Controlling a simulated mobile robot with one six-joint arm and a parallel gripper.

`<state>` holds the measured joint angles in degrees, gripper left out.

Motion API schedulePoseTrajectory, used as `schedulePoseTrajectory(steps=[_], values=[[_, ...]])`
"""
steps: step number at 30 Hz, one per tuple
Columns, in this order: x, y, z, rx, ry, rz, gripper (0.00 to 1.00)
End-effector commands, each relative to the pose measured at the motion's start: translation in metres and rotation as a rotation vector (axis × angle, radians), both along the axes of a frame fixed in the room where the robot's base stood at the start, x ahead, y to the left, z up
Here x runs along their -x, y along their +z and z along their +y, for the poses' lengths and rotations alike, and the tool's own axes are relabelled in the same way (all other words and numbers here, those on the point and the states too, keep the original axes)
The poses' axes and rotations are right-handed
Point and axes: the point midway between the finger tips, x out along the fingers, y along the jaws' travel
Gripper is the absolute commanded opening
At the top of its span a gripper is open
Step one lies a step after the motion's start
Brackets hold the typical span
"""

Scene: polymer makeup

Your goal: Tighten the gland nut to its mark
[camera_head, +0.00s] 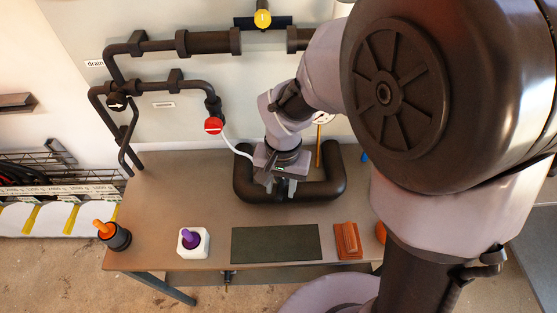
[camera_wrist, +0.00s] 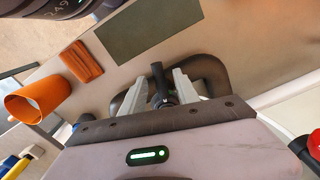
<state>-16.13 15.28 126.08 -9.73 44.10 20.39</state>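My gripper (camera_head: 281,189) is over the thick black U-shaped pipe (camera_head: 335,183) on the bench, in the head view. In the wrist view its two grey fingers (camera_wrist: 162,76) stand apart, one on each side of a black upright part with a rounded end (camera_wrist: 157,70). I cannot tell whether the fingers touch this part. The black pipe loop (camera_wrist: 212,72) shows behind the fingers. The gland nut and its mark cannot be made out for certain. The gripper body hides the area below the fingers in the wrist view.
A green mat (camera_head: 275,244), an orange block (camera_head: 347,240) and a white holder (camera_head: 203,247) with a purple piece lie along the bench front. A black cup (camera_head: 119,240) stands left. Wall pipes with a red-capped valve (camera_head: 213,126) and a white hose (camera_head: 232,146) are behind.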

Motion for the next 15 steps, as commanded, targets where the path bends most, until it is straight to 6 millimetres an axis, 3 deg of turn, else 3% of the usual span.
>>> schedulePoseTrajectory(steps=[6, 12, 15], values=[[0.0001, 0.0002, 0.0000, 0.000, 0.000, 0.000, 0.37], [0.0001, 0.0002, 0.0000, 0.000, 0.000, 0.000, 0.00], [0.0001, 0.0003, 0.0000, 0.000, 0.000, 0.000, 0.00]])
